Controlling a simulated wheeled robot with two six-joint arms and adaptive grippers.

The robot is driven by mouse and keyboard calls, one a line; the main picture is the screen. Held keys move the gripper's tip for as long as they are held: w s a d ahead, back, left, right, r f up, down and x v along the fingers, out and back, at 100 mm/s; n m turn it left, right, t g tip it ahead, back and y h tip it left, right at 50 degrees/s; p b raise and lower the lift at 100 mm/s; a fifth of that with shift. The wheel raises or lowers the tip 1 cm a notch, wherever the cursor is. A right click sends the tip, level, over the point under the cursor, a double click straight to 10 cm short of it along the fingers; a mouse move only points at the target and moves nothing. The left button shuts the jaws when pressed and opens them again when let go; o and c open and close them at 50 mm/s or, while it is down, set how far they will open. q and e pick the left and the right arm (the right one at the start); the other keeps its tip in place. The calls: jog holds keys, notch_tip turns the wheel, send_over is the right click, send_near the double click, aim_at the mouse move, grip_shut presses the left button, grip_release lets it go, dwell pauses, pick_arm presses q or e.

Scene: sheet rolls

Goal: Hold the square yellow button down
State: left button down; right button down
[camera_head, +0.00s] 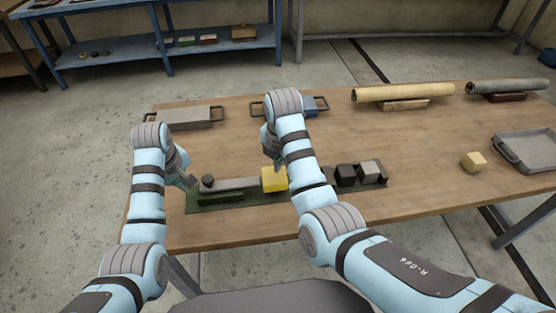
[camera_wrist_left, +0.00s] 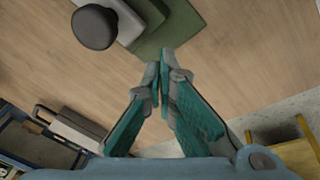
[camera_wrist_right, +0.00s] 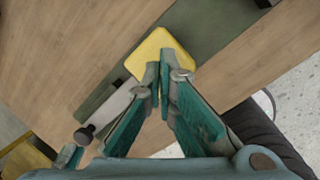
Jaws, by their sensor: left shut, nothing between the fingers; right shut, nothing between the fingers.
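The square yellow button (camera_head: 270,183) stands on a dark green board (camera_head: 235,203) near the table's front edge; my right arm covers part of it in the head view. In the right wrist view, the tips of my shut, empty right gripper (camera_wrist_right: 165,68) overlap the near part of the button (camera_wrist_right: 150,48). I cannot tell whether they touch it or hover above. My left gripper (camera_head: 190,181) is shut and empty by the board's left end. In the left wrist view its tips (camera_wrist_left: 164,68) are beside the board's edge and below a dark round knob (camera_wrist_left: 95,27).
The board also carries a grey bar (camera_head: 237,184), a black block (camera_head: 345,175) and a grey block (camera_head: 369,168). A loose pale yellow cube (camera_head: 473,161) and a metal tray (camera_head: 528,150) are at right.

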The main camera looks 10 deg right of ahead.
aim_at(279, 177)
jog(key=shift+f, duration=0.15)
dwell(0.4)
pick_arm(q)
jog(key=shift+s, duration=0.1)
pick_arm(e)
jog(key=shift+s+f, duration=0.15)
jog(key=shift+f, duration=3.05)
pick_arm(q)
jog(key=shift+d, duration=0.1)
